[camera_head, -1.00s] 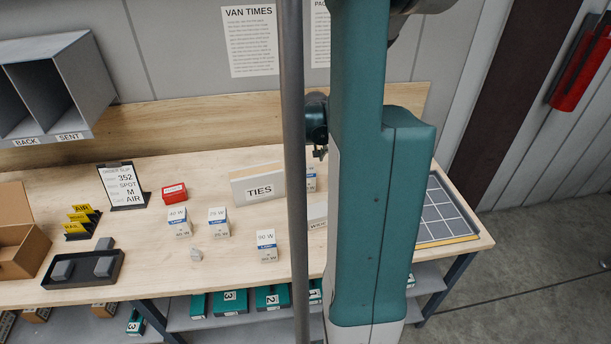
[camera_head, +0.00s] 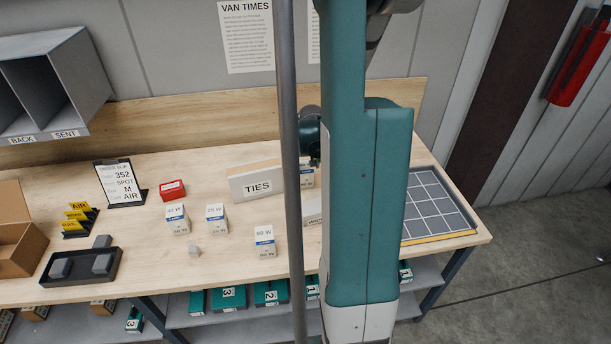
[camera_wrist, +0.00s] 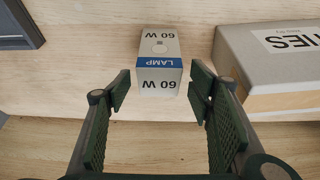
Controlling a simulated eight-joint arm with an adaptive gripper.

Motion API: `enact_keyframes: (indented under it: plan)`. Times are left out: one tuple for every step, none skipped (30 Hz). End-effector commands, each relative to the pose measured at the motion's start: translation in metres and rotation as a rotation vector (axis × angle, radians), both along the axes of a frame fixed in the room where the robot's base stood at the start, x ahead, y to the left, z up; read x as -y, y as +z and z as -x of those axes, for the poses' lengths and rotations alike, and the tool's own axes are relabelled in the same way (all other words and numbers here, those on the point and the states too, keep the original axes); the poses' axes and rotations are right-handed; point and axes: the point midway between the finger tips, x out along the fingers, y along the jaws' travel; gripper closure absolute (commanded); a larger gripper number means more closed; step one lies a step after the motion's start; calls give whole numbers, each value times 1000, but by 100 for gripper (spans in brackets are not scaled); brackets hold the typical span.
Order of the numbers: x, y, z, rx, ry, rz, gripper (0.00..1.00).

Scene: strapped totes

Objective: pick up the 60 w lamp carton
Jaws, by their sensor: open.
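The 60 W lamp carton (camera_wrist: 159,62), white with a blue LAMP band, stands in the wrist view with its print upside down. My gripper (camera_wrist: 160,88) is open and empty, with one finger on each side of the carton's near end in the picture. I cannot tell how much height separates the fingertips from it. In the head view this appears to be the carton (camera_head: 307,174) at the right end of the TIES box, partly hidden by a pole and my arm. My gripper is mostly hidden there.
The TIES box (camera_wrist: 280,65) is close on the carton's right in the wrist view. Similar lamp cartons stand at left (camera_head: 177,219), centre (camera_head: 216,217) and front (camera_head: 265,241). A gridded tray (camera_head: 436,240) lies at the bench's right end. A wooden backboard (camera_head: 200,118) runs behind.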

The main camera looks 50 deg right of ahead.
Motion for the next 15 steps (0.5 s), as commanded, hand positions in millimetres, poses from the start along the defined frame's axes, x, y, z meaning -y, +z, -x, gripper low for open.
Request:
enact_keyframes:
  plan:
    - [1, -3, -1, 0, 0, 0, 48]
    - [1, -5, -2, 0, 0, 0, 48]
    - [2, -7, -2, 0, 0, 0, 48]
    - [3, -9, -3, 0, 0, 0, 48]
    - [4, -11, -4, 0, 0, 0, 48]
    - [4, -13, -4, 0, 0, 0, 48]
    - [5, -14, -5, 0, 0, 0, 48]
    - [5, -15, -5, 0, 0, 0, 48]
    - [5, -17, -5, 0, 0, 0, 48]
    - [5, -18, -5, 0, 0, 0, 48]
    - [5, -18, -5, 0, 0, 0, 48]
    - [5, -19, -6, 0, 0, 0, 48]
    - [5, -19, -6, 0, 0, 0, 48]
    - [5, -19, -6, 0, 0, 0, 48]
    - [5, -19, -6, 0, 0, 0, 48]
